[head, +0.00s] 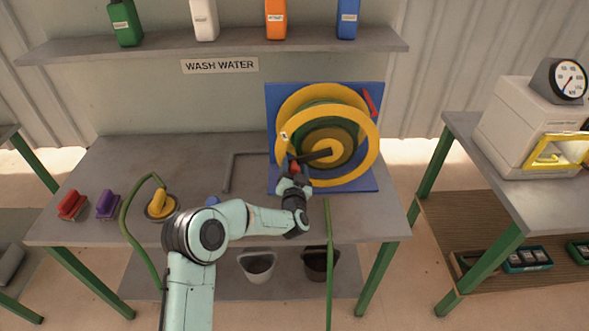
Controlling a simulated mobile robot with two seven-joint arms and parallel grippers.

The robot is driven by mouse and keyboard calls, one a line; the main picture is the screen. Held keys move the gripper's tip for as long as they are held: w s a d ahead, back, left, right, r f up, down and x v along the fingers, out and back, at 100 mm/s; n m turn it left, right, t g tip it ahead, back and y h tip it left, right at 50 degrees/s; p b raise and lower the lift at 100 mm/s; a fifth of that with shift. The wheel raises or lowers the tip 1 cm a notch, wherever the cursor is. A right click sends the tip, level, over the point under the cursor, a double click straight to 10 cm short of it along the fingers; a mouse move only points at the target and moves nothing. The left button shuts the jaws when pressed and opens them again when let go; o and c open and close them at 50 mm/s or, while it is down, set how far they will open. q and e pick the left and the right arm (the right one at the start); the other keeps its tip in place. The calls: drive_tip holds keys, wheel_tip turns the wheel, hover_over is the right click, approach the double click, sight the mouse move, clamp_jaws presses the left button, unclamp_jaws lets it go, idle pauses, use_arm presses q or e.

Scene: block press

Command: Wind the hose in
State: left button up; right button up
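A yellow hose reel (370,143) with green hose (328,260) wound inside stands on a blue back panel (273,106). A dark crank arm (318,156) crosses its front, with a small red grip at its left end. My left gripper (292,176) is at that red grip, its fingers beside or around it; I cannot tell whether they are closed. Hose hangs from the reel over the table's front edge. Another stretch of hose loops over the edge at left, near a yellow nozzle-like piece (160,203). My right gripper is not in view.
The grey table (150,150) also holds a red brush (71,204) and a purple brush (107,204). Two buckets (256,266) stand below. Bottles line the shelf (100,48) above. A second table at right carries a cream machine with a gauge (569,79).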

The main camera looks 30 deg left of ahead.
use_arm(q)
clamp_jaws()
drive_tip(key=shift+d+r+m, duration=0.1)
drive_tip(key=shift+r+m, duration=0.15)
drive_tip(key=shift+m, duration=0.05)
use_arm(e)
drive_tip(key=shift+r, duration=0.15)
